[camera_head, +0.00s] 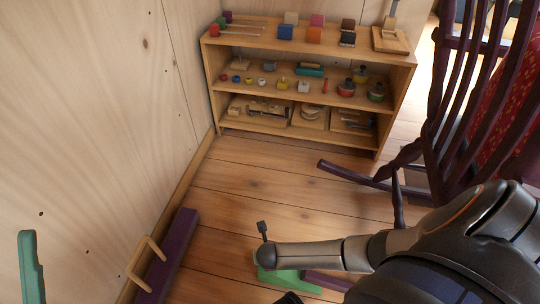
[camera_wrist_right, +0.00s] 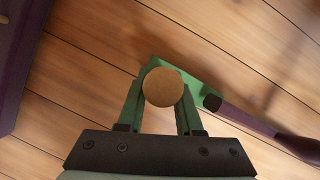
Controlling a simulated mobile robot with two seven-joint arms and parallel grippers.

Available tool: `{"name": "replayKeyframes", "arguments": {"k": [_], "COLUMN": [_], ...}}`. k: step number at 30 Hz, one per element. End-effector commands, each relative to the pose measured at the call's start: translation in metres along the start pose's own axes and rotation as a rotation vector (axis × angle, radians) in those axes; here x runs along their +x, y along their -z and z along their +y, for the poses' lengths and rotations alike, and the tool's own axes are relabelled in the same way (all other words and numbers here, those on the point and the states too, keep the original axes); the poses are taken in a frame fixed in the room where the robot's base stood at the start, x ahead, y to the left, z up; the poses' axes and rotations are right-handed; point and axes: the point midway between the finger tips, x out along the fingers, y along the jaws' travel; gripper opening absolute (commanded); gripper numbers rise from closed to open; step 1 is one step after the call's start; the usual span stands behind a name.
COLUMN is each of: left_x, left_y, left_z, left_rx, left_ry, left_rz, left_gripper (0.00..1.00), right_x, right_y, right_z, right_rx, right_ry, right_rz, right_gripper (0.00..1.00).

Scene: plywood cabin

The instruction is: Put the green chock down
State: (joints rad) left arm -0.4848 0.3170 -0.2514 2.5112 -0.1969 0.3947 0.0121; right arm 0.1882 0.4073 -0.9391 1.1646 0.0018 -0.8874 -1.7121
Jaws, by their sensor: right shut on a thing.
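The green chock (camera_head: 290,280) is at the bottom of the head view, partly hidden behind my right arm. In the right wrist view the chock (camera_wrist_right: 196,80) shows as a green slab beyond the fingers, with a round wooden knob (camera_wrist_right: 163,87). My right gripper (camera_wrist_right: 161,100) is shut on the chock by this knob, one finger on each side. The chock is at or close above the plank floor; I cannot tell if it touches. My left gripper is not in view.
A dark purple rail (camera_wrist_right: 250,122) runs close to the chock. A purple bar with a wooden handle (camera_head: 150,262) lies along the left wall. A teal piece (camera_head: 30,268) stands at lower left. A shelf (camera_head: 300,100) and purple rocking chair (camera_head: 440,150) stand behind. Floor (camera_head: 270,195) between is clear.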

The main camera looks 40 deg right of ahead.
Motion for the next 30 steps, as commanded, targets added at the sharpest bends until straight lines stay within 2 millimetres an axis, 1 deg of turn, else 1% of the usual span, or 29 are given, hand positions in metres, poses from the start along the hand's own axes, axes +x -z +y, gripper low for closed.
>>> {"name": "replayKeyframes", "arguments": {"k": [1, 4, 12, 17, 18, 25, 30], "left_x": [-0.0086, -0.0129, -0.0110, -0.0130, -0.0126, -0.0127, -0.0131], "left_y": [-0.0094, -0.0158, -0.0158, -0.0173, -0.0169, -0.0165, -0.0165], "left_z": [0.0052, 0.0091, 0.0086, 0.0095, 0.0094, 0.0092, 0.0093], "left_rx": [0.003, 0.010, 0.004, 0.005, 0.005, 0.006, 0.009], "left_ry": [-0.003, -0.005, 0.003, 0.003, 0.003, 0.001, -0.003], "left_rz": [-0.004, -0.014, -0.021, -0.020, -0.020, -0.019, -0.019], "left_gripper": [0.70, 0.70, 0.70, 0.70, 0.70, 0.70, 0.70], "right_x": [0.0099, 0.0140, 0.0117, 0.0157, 0.0153, 0.0152, 0.0152], "right_y": [0.0022, 0.0029, 0.0018, 0.0036, 0.0044, 0.0045, 0.0045], "right_z": [0.0038, 0.0074, 0.0079, 0.0077, 0.0073, 0.0069, 0.0068], "right_rx": [0.000, -0.003, -0.004, -0.004, -0.004, -0.004, -0.004], "right_ry": [-0.004, -0.005, -0.005, -0.004, -0.004, -0.003, -0.003], "right_rz": [-0.002, -0.002, -0.001, -0.001, 0.001, 0.001, 0.001], "right_gripper": [0.00, 0.00, 0.00, 0.00, 0.38, 0.64, 0.64]}}
